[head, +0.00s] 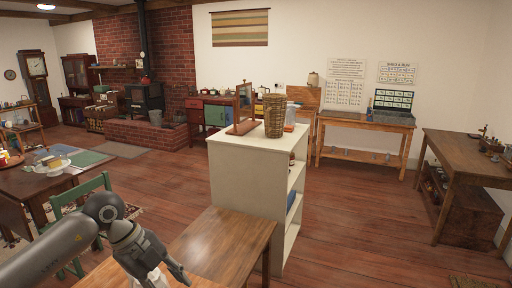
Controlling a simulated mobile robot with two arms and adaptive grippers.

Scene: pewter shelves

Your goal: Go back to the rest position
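My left arm comes in from the lower left. Its gripper (172,275) is low in the head view, over or beside a brown wooden table (225,240). One dark finger shows, pointing down to the right. The rest of the gripper is cut off or hidden, so I cannot tell whether it is open or shut. A small white patch (149,279) shows under the gripper; I cannot tell what it is or whether it touches the gripper. My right gripper is not in view.
A white shelf unit (245,175) stands just beyond the table, with a wicker basket (274,115) on top. A green chair (95,187) and a laid dining table (25,182) are at left. A workbench (465,160) stands at right. Wooden floor (360,215) is clear between shelf and workbench.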

